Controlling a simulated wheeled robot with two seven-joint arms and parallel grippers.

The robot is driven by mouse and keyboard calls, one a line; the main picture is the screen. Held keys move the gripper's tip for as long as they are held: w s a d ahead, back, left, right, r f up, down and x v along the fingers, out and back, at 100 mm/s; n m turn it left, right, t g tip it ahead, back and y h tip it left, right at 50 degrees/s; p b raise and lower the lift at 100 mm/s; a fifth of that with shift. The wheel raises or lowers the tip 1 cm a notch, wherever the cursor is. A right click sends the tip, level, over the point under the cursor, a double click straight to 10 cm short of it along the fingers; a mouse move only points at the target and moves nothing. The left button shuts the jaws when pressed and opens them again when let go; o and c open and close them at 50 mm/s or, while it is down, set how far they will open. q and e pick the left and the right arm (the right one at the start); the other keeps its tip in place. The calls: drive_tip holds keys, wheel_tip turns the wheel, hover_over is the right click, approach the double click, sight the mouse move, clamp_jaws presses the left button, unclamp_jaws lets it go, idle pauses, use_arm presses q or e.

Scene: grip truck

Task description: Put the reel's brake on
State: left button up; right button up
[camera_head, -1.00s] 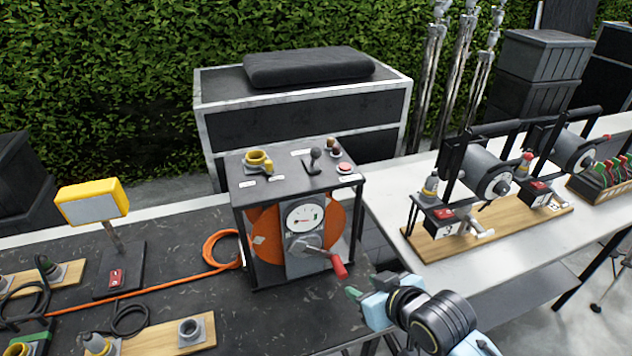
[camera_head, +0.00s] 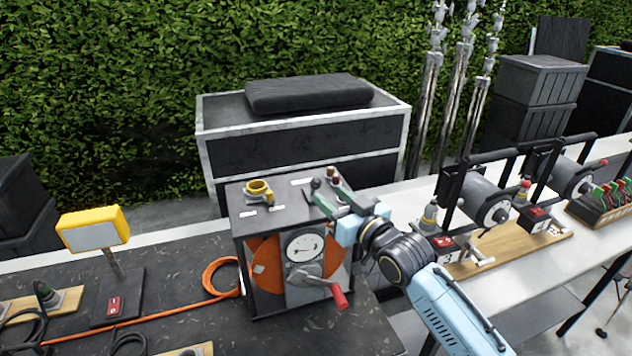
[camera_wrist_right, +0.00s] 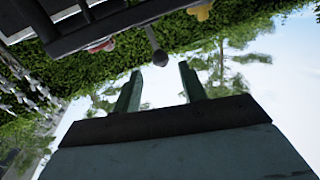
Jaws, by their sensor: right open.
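The reel (camera_head: 263,262) is a black-framed box with an orange drum, a round gauge (camera_head: 305,247) and a crank with a red handle (camera_head: 339,296) on its front. A lever with a dark round knob (camera_head: 315,184) stands on its top panel; I take it for the brake. My right gripper (camera_head: 325,196) is open at the top panel, close by the lever, its arm reaching in from the right. In the right wrist view the lever's knob (camera_wrist_right: 160,58) shows just beyond the gap between the two fingertips (camera_wrist_right: 160,80). I cannot tell whether they touch. My left gripper is out of view.
A yellow ring fitting (camera_head: 258,190) stands on the reel's top left. Smaller reels on a wooden board (camera_head: 515,248) stand on the right table. A large dark case (camera_head: 300,146) is behind.

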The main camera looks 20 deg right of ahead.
sight(319, 187)
drive_tip(key=x, duration=0.6)
drive_tip(key=shift+w+a+p, duration=0.15)
drive_tip(key=shift+w+p, duration=0.15)
drive_tip(key=shift+w, duration=0.1)
clamp_jaws()
